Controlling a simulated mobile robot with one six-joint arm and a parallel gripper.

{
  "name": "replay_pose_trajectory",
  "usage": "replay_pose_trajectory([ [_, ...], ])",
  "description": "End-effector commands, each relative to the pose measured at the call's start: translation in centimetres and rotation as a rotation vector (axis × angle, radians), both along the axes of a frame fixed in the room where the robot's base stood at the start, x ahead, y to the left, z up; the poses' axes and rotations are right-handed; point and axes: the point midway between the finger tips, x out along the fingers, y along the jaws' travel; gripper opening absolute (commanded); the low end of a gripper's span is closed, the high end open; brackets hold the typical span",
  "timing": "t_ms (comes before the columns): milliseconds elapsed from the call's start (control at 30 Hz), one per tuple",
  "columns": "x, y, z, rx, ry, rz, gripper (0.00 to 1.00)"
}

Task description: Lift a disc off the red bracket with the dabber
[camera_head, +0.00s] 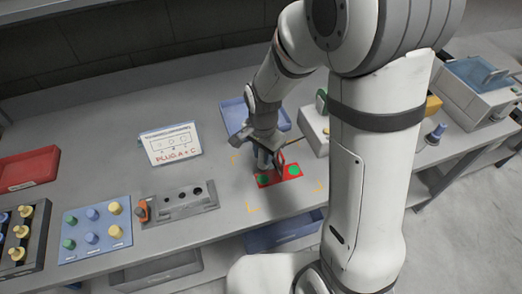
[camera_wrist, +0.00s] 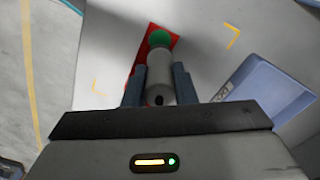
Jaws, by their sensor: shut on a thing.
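The red bracket (camera_head: 279,178) lies flat on the bench, with a green disc (camera_head: 294,170) on its right part and a second green patch (camera_head: 264,180) at its left part, partly behind my gripper. My gripper (camera_head: 267,162) is over the bracket's left part. In the wrist view, my gripper (camera_wrist: 158,78) is shut on the pale grey dabber (camera_wrist: 160,72). A green disc (camera_wrist: 160,38) shows at the dabber's far end, with the red bracket (camera_wrist: 172,42) around it. I cannot tell whether dabber and disc touch.
Yellow corner marks (camera_head: 253,208) surround the bracket. A white box (camera_head: 313,130) stands close at the right.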

Motion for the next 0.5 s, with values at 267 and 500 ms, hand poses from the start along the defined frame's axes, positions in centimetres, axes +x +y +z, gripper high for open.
replay_pose_trajectory([
  [267,0.0,0.0,-3.2,0.0,0.001,0.001,0.1],
  [500,0.0,0.1,-5.2,-0.001,0.001,0.001,0.1],
])
